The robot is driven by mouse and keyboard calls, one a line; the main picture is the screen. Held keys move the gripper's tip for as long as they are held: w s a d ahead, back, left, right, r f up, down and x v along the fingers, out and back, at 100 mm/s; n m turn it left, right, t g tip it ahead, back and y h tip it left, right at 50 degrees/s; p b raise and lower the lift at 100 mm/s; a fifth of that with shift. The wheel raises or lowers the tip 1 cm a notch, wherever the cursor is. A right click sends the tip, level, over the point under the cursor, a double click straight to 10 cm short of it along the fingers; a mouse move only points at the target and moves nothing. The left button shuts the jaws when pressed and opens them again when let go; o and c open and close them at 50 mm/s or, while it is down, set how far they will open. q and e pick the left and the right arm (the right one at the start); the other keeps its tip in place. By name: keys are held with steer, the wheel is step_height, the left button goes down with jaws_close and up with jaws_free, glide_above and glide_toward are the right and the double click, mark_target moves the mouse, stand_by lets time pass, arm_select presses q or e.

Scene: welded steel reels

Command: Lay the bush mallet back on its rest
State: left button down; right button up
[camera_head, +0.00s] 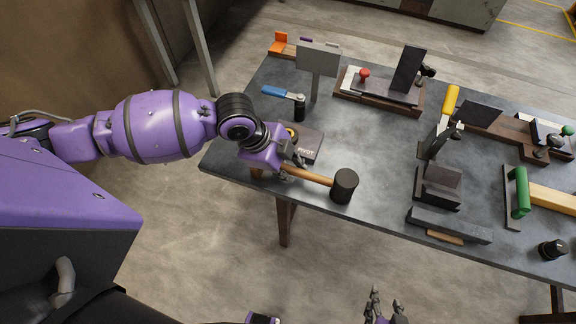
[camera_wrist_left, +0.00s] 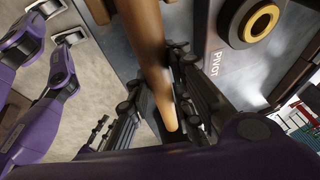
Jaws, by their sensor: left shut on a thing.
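The bush mallet has a black cylindrical head (camera_head: 344,186) and a tan wooden handle (camera_head: 310,176). My left gripper (camera_head: 288,165) is shut on the handle, with the head sticking out to the right near the table's front edge. In the left wrist view the handle (camera_wrist_left: 150,45) runs between the fingers of that gripper (camera_wrist_left: 160,112). I cannot tell whether the head touches the tabletop. I cannot clearly make out the mallet's rest. My right gripper (camera_head: 385,306) is empty at the bottom of the head view, in front of the table, its fingers apart.
A dark block marked PIVOT (camera_head: 307,152) lies just behind the left gripper; its yellow ring (camera_wrist_left: 262,23) shows in the wrist view. A blue-handled tool (camera_head: 275,91) and an upright grey plate (camera_head: 318,56) stand behind. Fixtures crowd the right; the tabletop (camera_head: 375,145) mid-table is bare.

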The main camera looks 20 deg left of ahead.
arm_select(q)
steer(key=shift+f, duration=0.1)
steer(key=c, duration=1.5)
jaws_free()
steer(key=shift+c, duration=0.2)
steer(key=shift+o, duration=0.3)
arm_select(e)
steer(key=shift+a+r, duration=0.1)
steer(key=shift+a, duration=0.05)
steer(key=shift+w+r, duration=0.1)
steer(key=shift+w, duration=0.05)
arm_select(q)
steer(key=shift+p+v, duration=1.45)
steer(key=shift+v, duration=1.3)
steer(key=p+v, duration=0.1)
steer(key=v, duration=0.1)
steer(key=shift+s+a+r, duration=0.1)
steer(key=shift+a+r, duration=0.05)
steer(key=shift+r, duration=0.1)
arm_select(e)
steer(key=w+r+t, duration=0.1)
steer(key=w+r, duration=0.4)
steer(key=r, duration=0.2)
steer(key=shift+w+t, duration=0.35)
steer(key=shift+t, duration=0.05)
steer(key=shift+a, duration=0.1)
